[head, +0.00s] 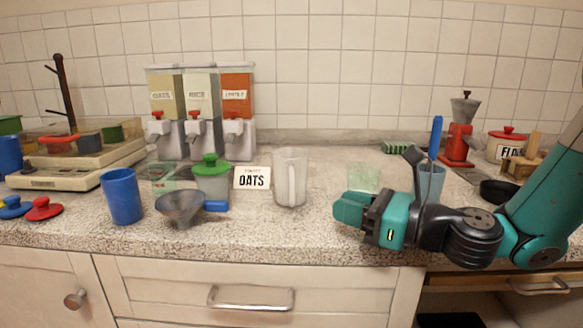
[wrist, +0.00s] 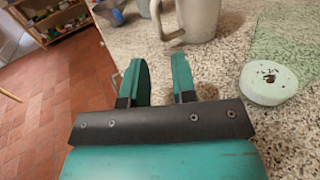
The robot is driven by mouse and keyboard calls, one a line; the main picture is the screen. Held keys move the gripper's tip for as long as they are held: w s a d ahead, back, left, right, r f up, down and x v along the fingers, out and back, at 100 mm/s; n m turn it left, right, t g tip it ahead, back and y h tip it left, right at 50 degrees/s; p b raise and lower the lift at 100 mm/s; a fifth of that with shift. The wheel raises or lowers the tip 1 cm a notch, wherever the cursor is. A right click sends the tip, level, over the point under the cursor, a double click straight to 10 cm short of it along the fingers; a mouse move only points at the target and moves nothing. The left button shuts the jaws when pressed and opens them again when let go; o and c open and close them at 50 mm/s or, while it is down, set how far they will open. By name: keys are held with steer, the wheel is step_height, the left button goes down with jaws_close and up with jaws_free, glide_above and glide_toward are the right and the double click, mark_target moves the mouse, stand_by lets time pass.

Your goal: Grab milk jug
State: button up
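A pale, translucent jug (head: 290,182) with a handle on its front stands upright on the counter, right of the OATS sign. No label marks it as milk. My gripper (head: 352,208) is to the right of the jug and nearer the counter's front edge, apart from it. In the wrist view the jug's lower part (wrist: 200,18) and handle show at the top, beyond my fingers. Its top is cut off there. My gripper (wrist: 158,78) is open, with nothing between its two fingers.
A grey funnel (head: 180,207), blue cup (head: 121,196) and green-lidded container (head: 211,182) stand left of the jug. Three dispensers (head: 201,108) stand behind. A white round piece (wrist: 268,84) lies right of my fingers. Bare counter (head: 285,228) lies in front of the jug.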

mark_target(291, 182)
steer(key=x, duration=0.7)
steer(key=shift+a, duration=0.15)
steer(key=shift+x, duration=2.7)
steer(key=shift+s+a+r, duration=0.1)
steer(key=shift+s+r, duration=0.05)
steer(key=shift+r, duration=0.1)
jaws_close()
